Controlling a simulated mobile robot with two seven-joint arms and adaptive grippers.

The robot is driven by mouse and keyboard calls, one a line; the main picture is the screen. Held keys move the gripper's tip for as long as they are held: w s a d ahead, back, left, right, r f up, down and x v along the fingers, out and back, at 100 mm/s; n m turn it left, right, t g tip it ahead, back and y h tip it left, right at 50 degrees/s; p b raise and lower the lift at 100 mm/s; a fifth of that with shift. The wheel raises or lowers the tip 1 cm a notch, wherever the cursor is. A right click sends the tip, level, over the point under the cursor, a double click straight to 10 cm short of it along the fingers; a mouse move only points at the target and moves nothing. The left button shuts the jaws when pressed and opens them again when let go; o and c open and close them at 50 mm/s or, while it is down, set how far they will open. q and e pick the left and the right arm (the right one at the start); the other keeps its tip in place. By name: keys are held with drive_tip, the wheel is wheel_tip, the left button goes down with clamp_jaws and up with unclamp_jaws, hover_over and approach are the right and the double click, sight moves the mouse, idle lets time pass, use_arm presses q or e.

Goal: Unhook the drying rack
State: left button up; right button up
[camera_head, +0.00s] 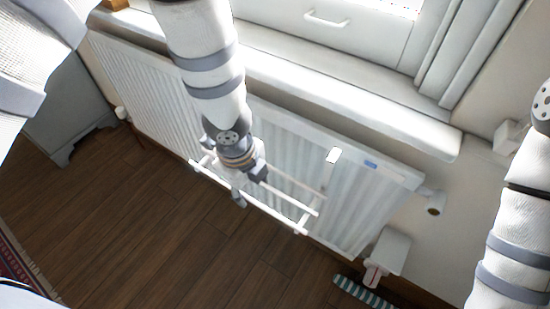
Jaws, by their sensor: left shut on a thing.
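The white drying rack (272,212) hangs at the front of the white radiator (365,200), below the window sill. Its thin rails slant down to the right. A white hook-like end (333,155) shows near the radiator's top edge; I cannot tell whether it still grips that edge. My left gripper (239,194) points down at the left part of the rack and is shut on it. The gripper and wrist hide part of the rack and its left side. My right arm shows at the right edge, but its gripper is out of view.
The window sill (300,80) juts out above the radiator. A valve (435,204) sticks out at the radiator's right end. A striped teal and white item (358,293) lies on the floor at lower right. A grey cabinet (75,110) stands at left. The wooden floor (170,240) in front is mostly clear.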

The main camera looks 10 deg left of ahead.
use_arm(q)
drive_tip(key=shift+s, duration=0.1)
drive_tip(key=s+a+r, duration=0.2)
drive_tip(key=s+r, duration=0.1)
drive_tip(key=s, duration=0.2)
drive_tip(key=shift+s, duration=0.3)
idle(0.4)
